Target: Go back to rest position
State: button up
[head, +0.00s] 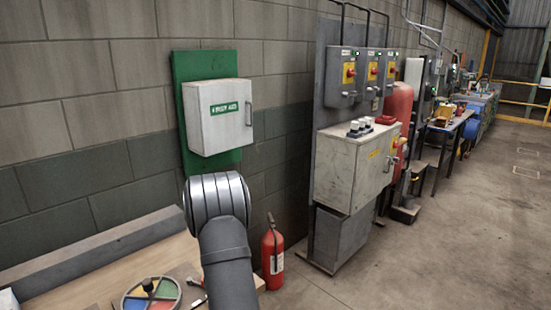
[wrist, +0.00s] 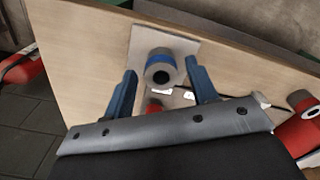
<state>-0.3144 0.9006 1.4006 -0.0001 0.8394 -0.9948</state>
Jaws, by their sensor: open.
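My gripper (wrist: 160,66) shows in the wrist view as two blue fingers standing apart. A grey cylinder with a blue band (wrist: 160,63) stands on a pale square plate (wrist: 185,43) on the wooden bench top. It appears in the gap between the fingers, beyond their tips; I see no contact. In the head view my arm rises in the foreground and the gripper is out of sight.
The bench top (head: 110,275) carries a disc with coloured sectors (head: 151,294). A first aid box (head: 217,116) hangs on the wall behind my arm. A fire extinguisher (head: 272,254) and electrical cabinet (head: 350,170) stand to the right. Open floor (head: 470,220) lies farther right.

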notch_tip(320, 180, up, 2)
jog(key=shift+r, duration=0.15)
jog(key=s+d+r, duration=0.3)
jog(key=d+r, duration=0.4)
jog(key=d, duration=0.4)
jog(key=s+a, duration=1)
jog(key=a, duration=0.2)
jog(key=a+f, duration=0.2)
jog(key=a, duration=0.2)
jog(key=a+f, duration=0.3)
jog(key=a, duration=0.1)
jog(key=s+a+f, duration=0.1)
jog(key=a+f, duration=0.2)
jog(key=shift+a+f, duration=0.25)
jog(key=shift+a, duration=0.15)
jog(key=shift+f, duration=0.8)
jog(key=shift+r, duration=0.15)
